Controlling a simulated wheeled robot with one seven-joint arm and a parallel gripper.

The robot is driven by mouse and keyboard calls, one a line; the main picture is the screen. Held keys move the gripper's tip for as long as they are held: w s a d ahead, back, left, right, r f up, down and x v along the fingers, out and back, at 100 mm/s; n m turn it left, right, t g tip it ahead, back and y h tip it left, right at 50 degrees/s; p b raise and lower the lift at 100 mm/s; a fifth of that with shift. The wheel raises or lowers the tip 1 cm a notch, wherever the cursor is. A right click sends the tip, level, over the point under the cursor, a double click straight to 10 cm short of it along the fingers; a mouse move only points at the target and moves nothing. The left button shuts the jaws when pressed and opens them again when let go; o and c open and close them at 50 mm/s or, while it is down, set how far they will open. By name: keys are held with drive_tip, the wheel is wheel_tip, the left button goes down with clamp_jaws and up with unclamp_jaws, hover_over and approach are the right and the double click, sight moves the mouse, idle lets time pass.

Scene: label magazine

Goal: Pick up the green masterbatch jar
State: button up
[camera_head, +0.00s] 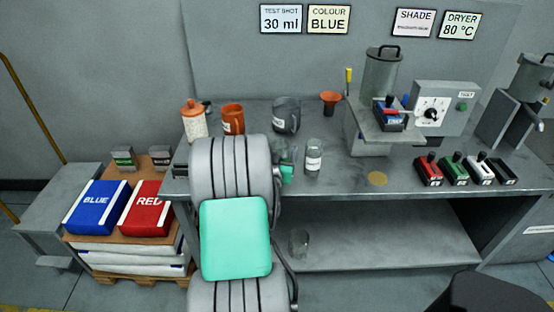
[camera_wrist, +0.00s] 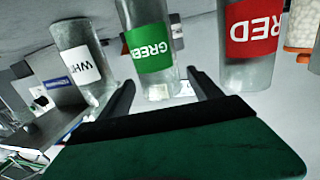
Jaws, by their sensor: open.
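The green masterbatch jar (camera_wrist: 150,48) is a clear glass jar with a green label, seen in the wrist view with its lettering inverted. My gripper (camera_wrist: 162,80) is open, one dark finger on each side of the jar's near end. I cannot tell whether either finger touches it. The jar looks nearly empty, with a pale bit at its near end. A white-labelled jar (camera_wrist: 77,58) stands to its left and a red-labelled jar (camera_wrist: 252,45) to its right.
In the head view the white-labelled jar (camera_head: 314,158) stands on the grey bench (camera_head: 350,188). An orange mug (camera_head: 232,119), a grey jug (camera_head: 286,115) and an orange funnel (camera_head: 330,102) stand behind. The feeder machine (camera_head: 368,138) is right; bench space before it is mostly clear.

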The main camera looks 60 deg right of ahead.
sight(282, 143)
drive_tip(key=p+x, duration=0.1)
drive_tip(key=x, duration=0.3)
drive_tip(key=shift+d, duration=0.45)
drive_tip(key=shift+w, duration=0.1)
clamp_jaws()
drive_tip(key=shift+r, duration=0.1)
